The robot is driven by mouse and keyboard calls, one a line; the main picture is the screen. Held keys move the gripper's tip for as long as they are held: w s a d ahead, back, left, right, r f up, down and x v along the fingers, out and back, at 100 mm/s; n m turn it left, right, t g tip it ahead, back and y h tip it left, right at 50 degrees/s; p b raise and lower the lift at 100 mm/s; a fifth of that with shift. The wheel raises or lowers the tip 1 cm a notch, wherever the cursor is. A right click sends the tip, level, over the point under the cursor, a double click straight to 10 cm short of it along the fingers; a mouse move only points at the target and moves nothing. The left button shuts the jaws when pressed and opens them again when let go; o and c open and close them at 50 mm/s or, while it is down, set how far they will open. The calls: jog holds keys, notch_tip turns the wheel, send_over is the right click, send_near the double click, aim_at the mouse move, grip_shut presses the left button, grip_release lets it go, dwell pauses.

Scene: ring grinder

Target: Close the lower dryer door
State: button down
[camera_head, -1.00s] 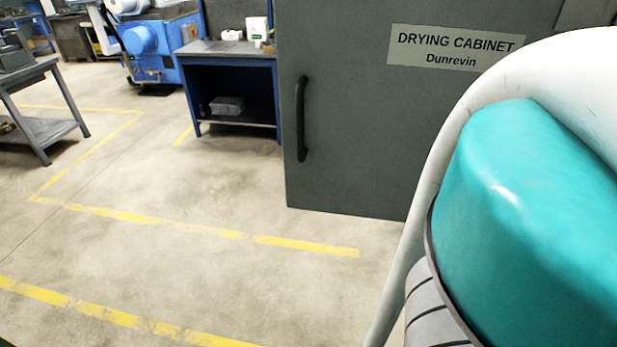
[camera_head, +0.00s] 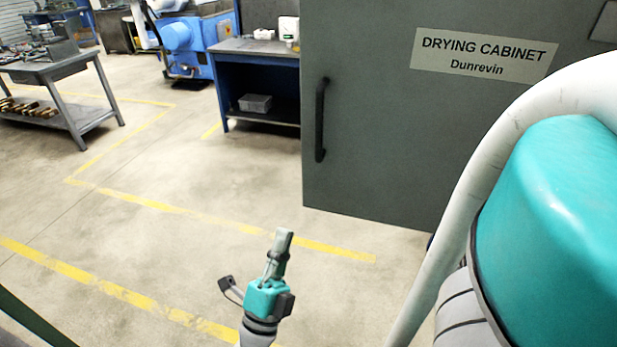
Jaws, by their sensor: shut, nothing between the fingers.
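The lower dryer door (camera_head: 400,130) is a large dark grey-green panel at the right of the head view, with a label reading "DRYING CABINET Dunrevin". It carries a black vertical handle (camera_head: 320,120) near its left edge. My gripper (camera_head: 284,238) is low in the middle of the view, pointing up in the picture, with its fingers shut and empty. It shows below and left of the door, apart from it. The door's right part is hidden behind my teal and white arm, so I cannot tell its hinge side or how far it stands open.
A blue workbench (camera_head: 255,47) stands left of the door, with a blue machine (camera_head: 190,45) behind it. A grey table (camera_head: 55,70) with a lower shelf is at the far left. The concrete floor (camera_head: 140,245) with yellow lines is clear in the middle.

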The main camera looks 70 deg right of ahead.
jog(key=w+d+m+g+y, duration=0.5)
jog(key=m+g+y, duration=0.3)
jog(key=m+y, duration=0.1)
jog(key=w+d+x, duration=0.1)
jog(key=w+x, duration=0.1)
jog(key=x, duration=1)
jog(key=shift+d+f, duration=0.25)
jog(key=shift+d, duration=0.15)
jog(key=shift+d, duration=0.1)
